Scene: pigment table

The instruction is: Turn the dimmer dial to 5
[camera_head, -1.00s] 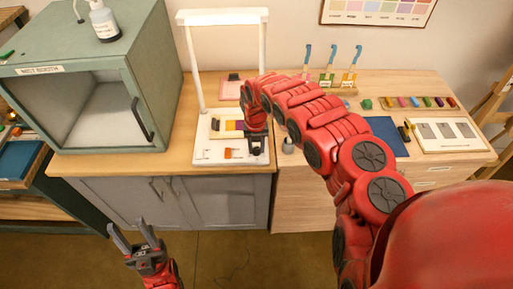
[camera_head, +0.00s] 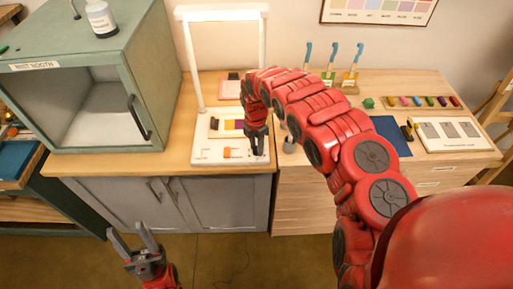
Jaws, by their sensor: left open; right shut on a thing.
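A white light stand (camera_head: 192,75) with a flat white base (camera_head: 206,155) stands on the left wooden counter. A small orange part (camera_head: 232,153) sits on the base's front. My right gripper (camera_head: 258,151) points down at the base's front right corner. It is shut on what appears to be the dimmer dial, which its fingers mostly hide. No dial number is readable. My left gripper (camera_head: 134,240) is open and empty, low in front of the grey cabinet.
A green mist booth (camera_head: 95,50) with a bottle (camera_head: 102,20) on top stands left of the light stand. Yellow and dark swatches (camera_head: 229,124) lie on the base. The right counter holds blue-handled tools (camera_head: 331,58), colour sticks (camera_head: 417,102) and a white panel (camera_head: 449,135).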

